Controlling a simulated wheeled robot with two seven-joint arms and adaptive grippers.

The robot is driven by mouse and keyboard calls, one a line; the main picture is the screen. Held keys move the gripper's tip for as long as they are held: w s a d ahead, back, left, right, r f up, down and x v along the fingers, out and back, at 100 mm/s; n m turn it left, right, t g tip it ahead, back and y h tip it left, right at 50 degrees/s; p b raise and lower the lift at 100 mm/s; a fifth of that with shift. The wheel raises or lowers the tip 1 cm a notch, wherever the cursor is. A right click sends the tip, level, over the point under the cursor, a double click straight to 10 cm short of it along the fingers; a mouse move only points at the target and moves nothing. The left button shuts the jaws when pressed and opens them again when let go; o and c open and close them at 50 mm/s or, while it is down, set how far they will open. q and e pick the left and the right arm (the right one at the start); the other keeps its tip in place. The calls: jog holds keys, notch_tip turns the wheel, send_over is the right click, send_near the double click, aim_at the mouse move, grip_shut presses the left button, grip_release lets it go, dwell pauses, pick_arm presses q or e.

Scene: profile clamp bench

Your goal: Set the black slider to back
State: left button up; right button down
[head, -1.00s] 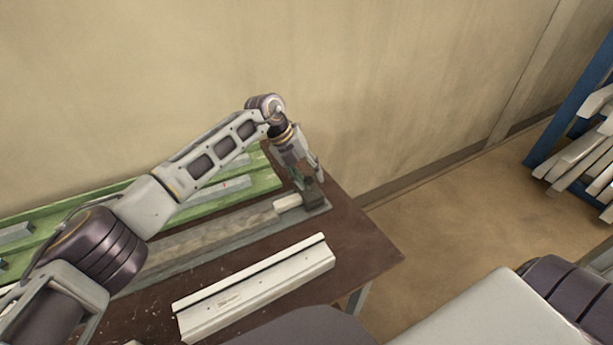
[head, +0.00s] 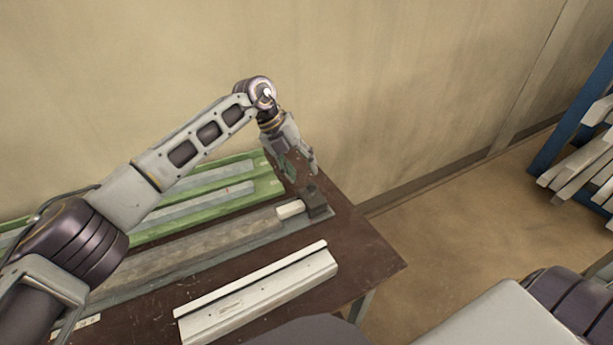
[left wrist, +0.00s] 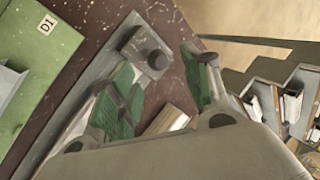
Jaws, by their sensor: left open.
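The black slider (head: 314,201) is a small dark block with a round knob on top. It sits at the right end of the long grey clamp base (head: 215,247), close to the end of a pale bar (head: 290,209); I cannot tell if they touch. In the left wrist view the slider's knob (left wrist: 152,56) shows just beyond my fingers. My left gripper (head: 302,172) is open and empty, above the slider and apart from it. Its green-padded fingers show in the left wrist view. My right gripper is not in view.
Green trays (head: 262,184) with grey bars lie behind the clamp base, near the wall. A white profile (head: 258,292) lies on the brown table (head: 362,262) in front. A blue rack (head: 570,130) with pale bars stands far right.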

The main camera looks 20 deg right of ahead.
pick_arm(q)
jog(key=shift+v, duration=2.85)
